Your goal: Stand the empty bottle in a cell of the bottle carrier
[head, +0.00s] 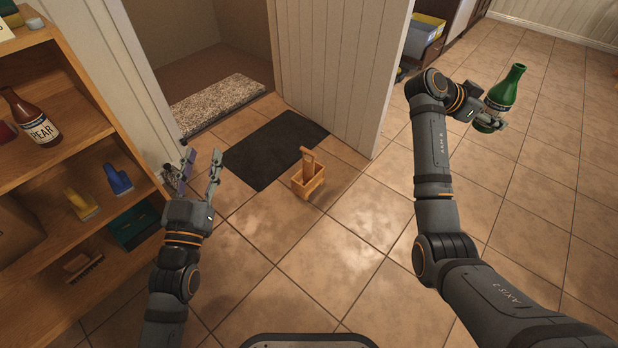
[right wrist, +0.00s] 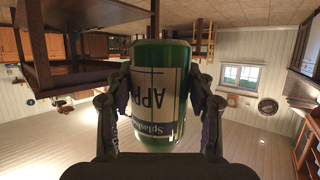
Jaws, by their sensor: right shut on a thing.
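A green bottle (head: 505,88) is held up in the air at the upper right of the head view, nearly upright with a slight tilt. My right gripper (head: 492,120) is shut on its lower body. In the right wrist view the bottle (right wrist: 160,125) fills the middle between the two fingers, its label upside down. The wooden bottle carrier (head: 309,182) stands on the tiled floor near the middle, with an upright handle. What its cells hold is too small to tell. My left gripper (head: 196,170) is open and empty, left of the carrier.
A wooden shelf (head: 70,120) at the left holds a brown PEAR bottle (head: 32,118), a yellow brush (head: 80,204) and a blue one (head: 118,180). A dark mat (head: 262,150) lies behind the carrier. A white panelled wall (head: 340,70) stands beyond. The tiles right of the carrier are clear.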

